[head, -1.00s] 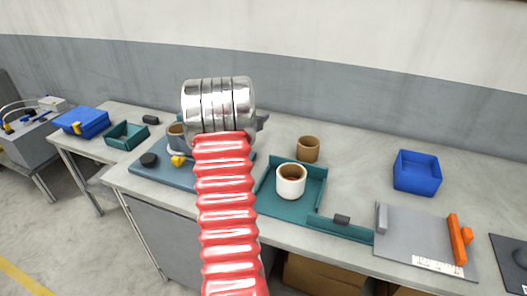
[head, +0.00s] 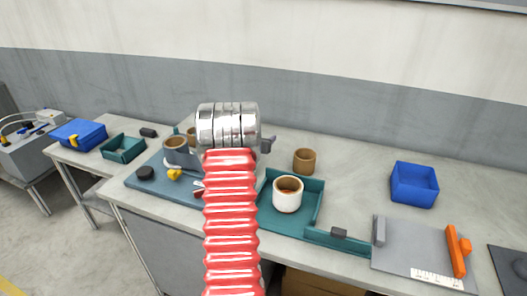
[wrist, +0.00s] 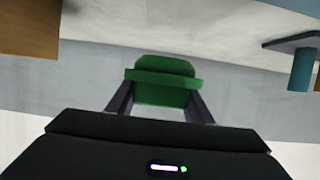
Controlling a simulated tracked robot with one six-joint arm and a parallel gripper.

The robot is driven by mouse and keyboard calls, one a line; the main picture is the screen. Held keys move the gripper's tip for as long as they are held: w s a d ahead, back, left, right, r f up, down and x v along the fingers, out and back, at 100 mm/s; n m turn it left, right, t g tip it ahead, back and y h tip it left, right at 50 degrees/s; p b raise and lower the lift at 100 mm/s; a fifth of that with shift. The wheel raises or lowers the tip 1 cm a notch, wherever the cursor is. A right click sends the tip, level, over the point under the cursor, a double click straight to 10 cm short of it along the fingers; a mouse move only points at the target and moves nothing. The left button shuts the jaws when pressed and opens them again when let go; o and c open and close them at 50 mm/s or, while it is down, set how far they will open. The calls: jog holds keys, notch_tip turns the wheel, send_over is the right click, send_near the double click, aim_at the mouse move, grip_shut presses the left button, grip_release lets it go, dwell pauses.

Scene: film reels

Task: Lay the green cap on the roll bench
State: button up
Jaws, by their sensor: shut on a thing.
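The green cap (wrist: 163,80) is in the wrist view, held between the two dark fingers of my gripper (wrist: 160,100). It shows a wide rim and a narrower part below. In the head view my red and silver arm hides the cap and most of my gripper; only a small grey part shows at the right of the silver joint. The long pale bench (head: 345,200), which bears brown rolls, runs across the head view behind my arm. I cannot tell how high the cap is above it.
On the bench are a blue-grey board (head: 145,190) with rolls, a teal tray (head: 310,212) with a white-wrapped roll (head: 287,194), a brown roll (head: 304,161), a blue bin (head: 414,185) and a grey plate (head: 405,250). Bare bench lies between the brown roll and blue bin.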

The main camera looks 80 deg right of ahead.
aim_at(264, 157)
jog(key=shift+f, duration=0.6)
jog(key=shift+f, duration=1.85)
jog(key=shift+f, duration=0.6)
jog(key=o, duration=1)
jog(key=shift+o, duration=0.2)
